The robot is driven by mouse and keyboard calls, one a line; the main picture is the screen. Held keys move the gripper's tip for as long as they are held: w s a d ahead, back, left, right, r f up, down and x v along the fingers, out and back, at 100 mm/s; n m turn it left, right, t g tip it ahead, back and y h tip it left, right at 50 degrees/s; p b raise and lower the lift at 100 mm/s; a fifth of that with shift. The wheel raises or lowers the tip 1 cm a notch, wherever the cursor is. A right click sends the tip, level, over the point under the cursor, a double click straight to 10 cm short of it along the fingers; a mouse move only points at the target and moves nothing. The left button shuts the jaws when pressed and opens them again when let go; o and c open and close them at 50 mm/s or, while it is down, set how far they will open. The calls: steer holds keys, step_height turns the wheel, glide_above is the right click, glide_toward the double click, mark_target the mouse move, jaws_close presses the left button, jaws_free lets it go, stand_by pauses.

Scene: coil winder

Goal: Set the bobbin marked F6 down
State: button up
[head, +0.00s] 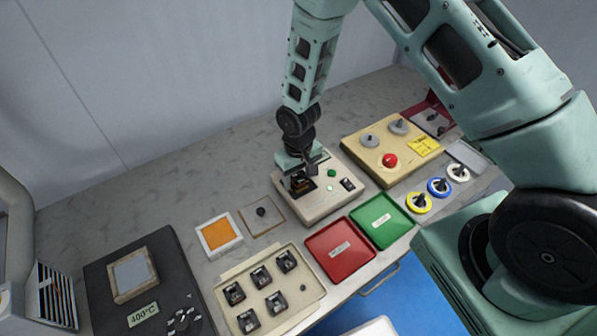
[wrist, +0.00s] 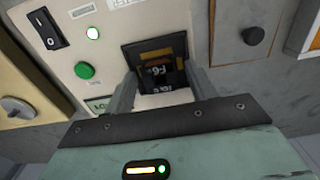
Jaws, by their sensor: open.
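The bobbin marked F6 (wrist: 158,70) sits in the dark square recess of the beige machine (wrist: 95,30), its label readable in the wrist view. My gripper (wrist: 163,85) has its two fingers spread, one on each side of the bobbin, with the bobbin between them. Whether either finger touches it I cannot tell. In the head view my gripper (head: 303,178) is low over the left part of the same machine (head: 325,205), and the bobbin is mostly hidden there by the gripper. The machine's green lamp is lit.
A beige tray (head: 292,318) with several black bobbins stands in front. Red (head: 340,268) and green (head: 382,236) trays lie right of it. A plate with a dark peg (head: 275,226) and an orange pad (head: 217,234) are left of the machine. A yellowish box with a red button (head: 372,172) stands right.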

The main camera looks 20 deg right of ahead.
step_height(320, 180, up, 12)
steer(key=b, duration=0.3)
steer(key=s+a+r+n, duration=0.2)
steer(key=s+r, duration=0.5)
steer(key=s, duration=0.5)
steer(key=s+a+r+n, duration=0.3)
steer(key=s+r, duration=0.4)
steer(key=s, duration=0.6)
steer(key=shift+a+n+y, duration=0.3)
steer(key=shift+a, duration=0.35)
steer(key=shift+f+b, duration=0.85)
steer(key=shift+b, duration=0.2)
steer(key=shift+a, duration=0.1)
